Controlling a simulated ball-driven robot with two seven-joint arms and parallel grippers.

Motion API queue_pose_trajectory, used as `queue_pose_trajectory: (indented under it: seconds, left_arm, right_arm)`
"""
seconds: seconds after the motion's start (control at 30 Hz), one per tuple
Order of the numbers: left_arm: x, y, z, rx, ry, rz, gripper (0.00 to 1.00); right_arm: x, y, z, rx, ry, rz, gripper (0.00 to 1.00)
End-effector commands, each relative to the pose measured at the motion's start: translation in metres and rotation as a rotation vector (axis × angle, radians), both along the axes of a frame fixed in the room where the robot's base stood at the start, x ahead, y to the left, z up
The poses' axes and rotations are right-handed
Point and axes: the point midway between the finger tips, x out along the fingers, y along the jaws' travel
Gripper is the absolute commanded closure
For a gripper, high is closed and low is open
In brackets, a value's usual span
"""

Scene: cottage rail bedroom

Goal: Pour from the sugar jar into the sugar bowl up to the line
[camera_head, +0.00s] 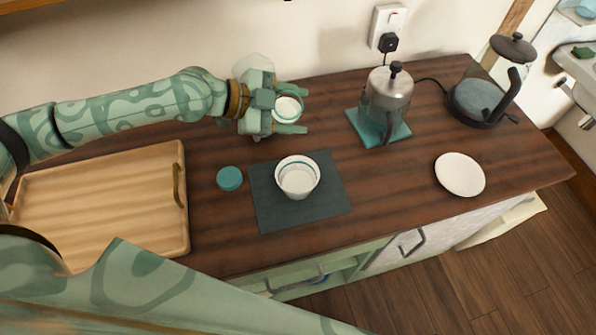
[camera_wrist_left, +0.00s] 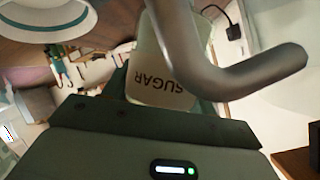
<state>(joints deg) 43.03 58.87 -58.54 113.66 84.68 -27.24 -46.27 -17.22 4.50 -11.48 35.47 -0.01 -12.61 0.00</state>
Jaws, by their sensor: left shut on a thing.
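My left gripper (camera_head: 290,116) is shut on the sugar jar (camera_head: 287,108), a clear jar with white contents, behind the bowl. Its open top shows in the head view; I cannot tell its exact tilt. In the left wrist view the jar (camera_wrist_left: 162,85) shows its SUGAR label upside down between the fingers. The white sugar bowl (camera_head: 297,181) stands upright on a dark mat (camera_head: 325,200), with a thin teal line inside near the rim. I cannot tell how full it is. The bowl also shows at the upper left of the wrist view (camera_wrist_left: 45,18). My right gripper is not visible.
A round teal lid (camera_head: 229,178) lies left of the mat. A wooden tray (camera_head: 95,205) is at the left. A French press (camera_head: 388,97) on a teal trivet (camera_head: 359,124), a glass kettle (camera_head: 482,98) and a white plate (camera_head: 460,174) stand to the right. Counter between mat and plate is clear.

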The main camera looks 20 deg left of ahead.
Motion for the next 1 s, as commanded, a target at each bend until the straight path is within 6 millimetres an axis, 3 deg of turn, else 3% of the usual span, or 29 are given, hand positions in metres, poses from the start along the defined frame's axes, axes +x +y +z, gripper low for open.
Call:
queue_pose_trajectory:
  seconds: [0.1,0.33,0.57,0.7,1.0]
  left_arm:
    - [-0.006,-0.004,-0.009,0.039,-0.061,-0.001,0.76]
    - [-0.006,-0.004,-0.033,0.127,-0.188,0.0,0.76]
    - [-0.004,-0.003,-0.038,0.208,-0.31,-0.002,0.76]
    - [-0.003,-0.002,0.005,0.243,-0.375,0.001,0.76]
    - [-0.002,-0.002,0.032,0.287,-0.429,-0.001,0.76]
  right_arm:
    - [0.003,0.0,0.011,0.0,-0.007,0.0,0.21]
    - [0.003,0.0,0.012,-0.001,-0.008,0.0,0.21]
    - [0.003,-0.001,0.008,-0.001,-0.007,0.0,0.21]
    - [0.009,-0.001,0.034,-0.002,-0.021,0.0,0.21]
    - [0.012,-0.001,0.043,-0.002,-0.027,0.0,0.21]
